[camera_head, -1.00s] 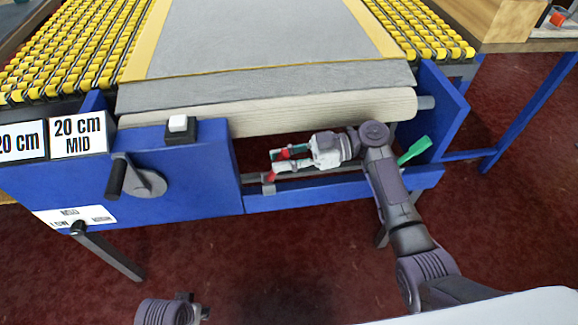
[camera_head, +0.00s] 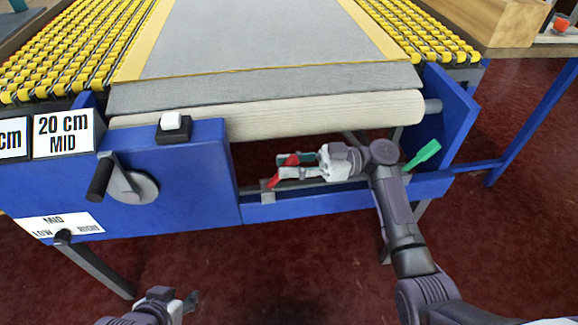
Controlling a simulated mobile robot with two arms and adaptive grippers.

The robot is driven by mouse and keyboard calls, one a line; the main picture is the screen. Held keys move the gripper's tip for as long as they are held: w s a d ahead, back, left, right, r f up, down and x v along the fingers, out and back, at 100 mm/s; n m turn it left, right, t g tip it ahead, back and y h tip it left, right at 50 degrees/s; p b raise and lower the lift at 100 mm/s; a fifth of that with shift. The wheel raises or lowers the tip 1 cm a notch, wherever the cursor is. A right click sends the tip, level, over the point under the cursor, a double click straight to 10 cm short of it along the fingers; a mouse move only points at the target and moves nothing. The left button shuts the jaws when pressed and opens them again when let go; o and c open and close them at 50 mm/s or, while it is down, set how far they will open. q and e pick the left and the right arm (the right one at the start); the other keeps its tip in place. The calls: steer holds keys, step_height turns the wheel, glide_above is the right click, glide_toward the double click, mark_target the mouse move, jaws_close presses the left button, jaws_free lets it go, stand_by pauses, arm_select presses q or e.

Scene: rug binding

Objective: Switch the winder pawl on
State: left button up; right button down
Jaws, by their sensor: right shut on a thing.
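A red lever (camera_head: 275,181), which looks like the winder pawl, sits in the opening of the blue frame below the cream roller (camera_head: 300,113). It leans, with its upper end to the right. My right gripper (camera_head: 286,166) reaches it from the right and is shut on it; the fingers hide part of the lever. A small grey bracket (camera_head: 267,197) is at its lower end on the blue rail. My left gripper (camera_head: 190,301) is low in the picture, over the floor and away from the frame; its finger opening is too small to judge.
A green lever (camera_head: 423,155) sticks up at the right of the rail, close to my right wrist. A crank handle (camera_head: 100,180) and a white push button (camera_head: 171,121) are on the blue panel at left. Dark red floor lies free in front.

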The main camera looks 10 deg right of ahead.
steer(key=shift+d+f, duration=0.1)
steer(key=c, duration=1)
jaws_free()
steer(key=shift+d, duration=0.1)
steer(key=shift+o, duration=0.2)
steer(key=shift+r, duration=0.3)
step_height(320, 180, up, 10)
steer(key=shift+f, duration=0.25)
